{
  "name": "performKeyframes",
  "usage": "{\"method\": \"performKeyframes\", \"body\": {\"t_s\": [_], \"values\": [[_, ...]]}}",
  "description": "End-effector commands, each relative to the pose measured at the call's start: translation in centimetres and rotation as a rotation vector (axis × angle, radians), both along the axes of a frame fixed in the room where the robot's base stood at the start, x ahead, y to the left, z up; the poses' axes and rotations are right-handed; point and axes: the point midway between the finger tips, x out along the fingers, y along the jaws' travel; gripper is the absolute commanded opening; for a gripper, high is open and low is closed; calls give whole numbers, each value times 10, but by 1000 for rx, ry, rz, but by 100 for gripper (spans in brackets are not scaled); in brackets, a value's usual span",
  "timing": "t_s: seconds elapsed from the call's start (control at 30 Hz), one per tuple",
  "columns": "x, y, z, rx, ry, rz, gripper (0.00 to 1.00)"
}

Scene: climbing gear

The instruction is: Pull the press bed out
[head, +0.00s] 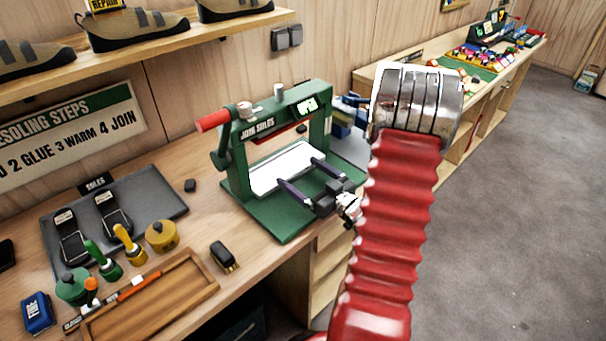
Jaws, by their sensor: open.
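The press is a green frame (240,160) labelled "JOIN SOLES", with a small "OPEN" sign, on the workbench. Its bed seems to be the pale, flat plate (275,172) inside the frame, above the green base. My gripper (297,172) comes in from the right, low over the base. Its two dark fingers are spread apart, with tips at the plate's near edge. The press's red-ended lever (214,121) sticks out at the upper left. My red arm covers what lies behind it on the right.
A grey mat (160,190) with dark soles lies left of the press. Bottles, brushes, a wooden tray (190,292) and a small black block (224,257) stand in front. A shoe shelf (160,45) overhangs the bench. Open floor (520,220) lies right.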

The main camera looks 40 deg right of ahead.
Motion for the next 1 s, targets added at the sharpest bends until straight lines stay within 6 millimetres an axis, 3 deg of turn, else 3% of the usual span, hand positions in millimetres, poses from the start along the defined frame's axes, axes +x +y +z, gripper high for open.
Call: {"method": "performKeyframes", "body": {"t_s": [0.27, 0.9, 1.0], "values": [[1, 0, 0, 0, 0, 0, 91], [1, 2, 0, 1, 0, 5, 46], [1, 2, 0, 1, 0, 5, 44]]}}
